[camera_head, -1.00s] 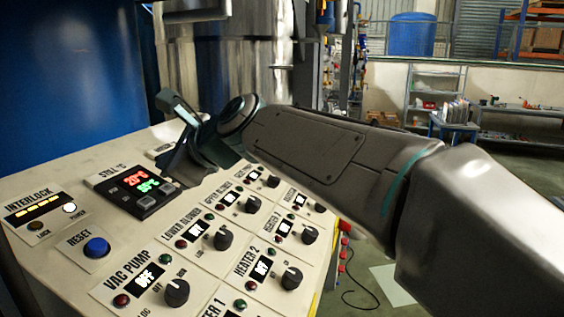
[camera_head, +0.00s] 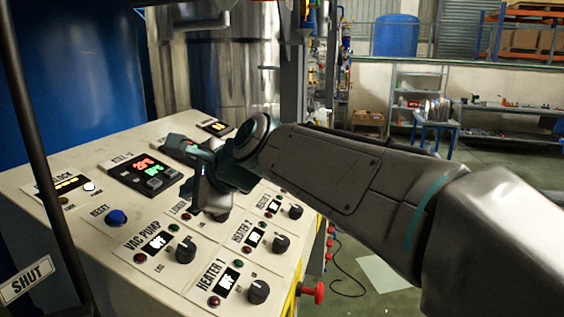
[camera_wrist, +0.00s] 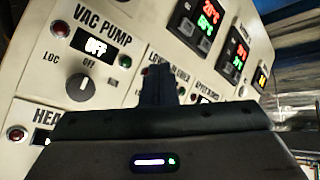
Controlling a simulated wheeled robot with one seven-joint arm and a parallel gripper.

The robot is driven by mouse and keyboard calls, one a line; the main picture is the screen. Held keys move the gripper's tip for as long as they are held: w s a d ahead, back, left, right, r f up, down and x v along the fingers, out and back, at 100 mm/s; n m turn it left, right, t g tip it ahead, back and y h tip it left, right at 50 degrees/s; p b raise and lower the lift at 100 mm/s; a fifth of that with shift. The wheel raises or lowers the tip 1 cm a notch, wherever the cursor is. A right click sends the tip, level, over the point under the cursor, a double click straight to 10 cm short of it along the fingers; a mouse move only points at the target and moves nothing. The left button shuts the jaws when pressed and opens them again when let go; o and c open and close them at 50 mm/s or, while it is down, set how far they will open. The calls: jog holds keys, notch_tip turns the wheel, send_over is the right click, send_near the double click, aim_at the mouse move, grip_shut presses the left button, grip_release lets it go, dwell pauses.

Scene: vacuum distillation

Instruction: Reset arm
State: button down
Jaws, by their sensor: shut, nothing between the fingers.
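The control panel (camera_head: 120,235) is a sloped cream console with dark knobs, small displays and red and green lamps. My gripper (camera_head: 212,205) is over the middle of the panel, near the lower blower section, which it partly hides. In the wrist view my gripper (camera_wrist: 158,85) shows as a dark narrow shape with its fingers together and nothing in them. I cannot tell whether it touches the panel. The vac pump knob (camera_head: 180,250) stands beside it, and its display (camera_wrist: 96,46) reads OFF.
A blue reset button (camera_head: 116,217) and the still temperature display (camera_head: 144,170) are left of my gripper. A red knob (camera_head: 313,291) sticks out at the panel's right edge. A dark post (camera_head: 45,150) with a SHUT sign (camera_head: 27,281) stands at left.

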jog(key=s+d+f+n+h, duration=0.1)
jog(key=d+f+n, duration=0.1)
jog(key=d, duration=0.3)
jog(key=s+d+f+n+h, duration=0.1)
jog(key=d+f+n+h, duration=0.1)
jog(key=d+f, duration=0.3)
jog(key=s+d+f+n+g+h, duration=0.1)
jog(key=s+d+f+n, duration=0.1)
jog(key=d+f, duration=0.2)
jog(key=shift+d+h, duration=0.3)
jog(key=shift+d, duration=0.25)
jog(key=s+d+f+n+g+h, duration=0.2)
jog(key=s+d+f+n+h, duration=0.3)
jog(key=s+d+f+n, duration=0.3)
jog(key=s+d+f, duration=0.4)
jog(key=d+f, duration=0.1)
jog(key=d, duration=0.2)
jog(key=shift+s+d+g, duration=0.2)
jog(key=shift+d+g, duration=0.2)
